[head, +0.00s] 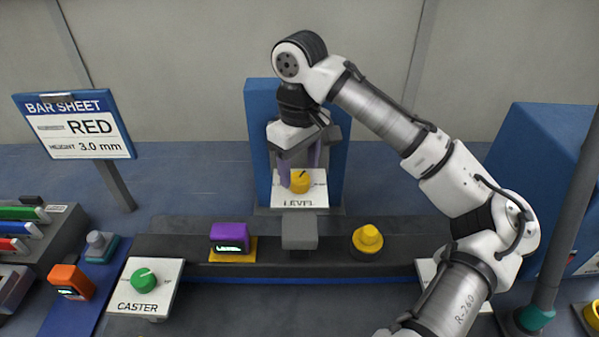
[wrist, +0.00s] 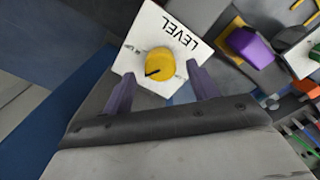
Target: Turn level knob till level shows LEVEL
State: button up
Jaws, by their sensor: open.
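The yellow level knob (head: 299,184) sits on a white plate labelled LEVEL (head: 310,202) in front of a blue upright panel. Its black pointer mark points up and slightly right in the head view. The knob (wrist: 160,63) and plate (wrist: 186,28) also show in the wrist view. My gripper (head: 300,168) is over the plate, its purple fingers apart. In the wrist view the fingers (wrist: 160,76) stand on either side of the knob's near edge, with gaps showing. A purple box (head: 230,237) with a small green display stands on the dark rail; its text is too small to read.
A grey block (head: 299,231) and a yellow stepped knob (head: 367,240) stand along the rail. A green CASTER knob (head: 144,280) is at front left, near an orange box (head: 71,281). A sign (head: 75,125) reads BAR SHEET, RED, height 3.0 mm.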

aim_at(299, 177)
notch_tip(299, 177, up, 12)
jog(key=shift+f, duration=0.2)
jog(key=shift+s+f, duration=0.1)
dwell(0.3)
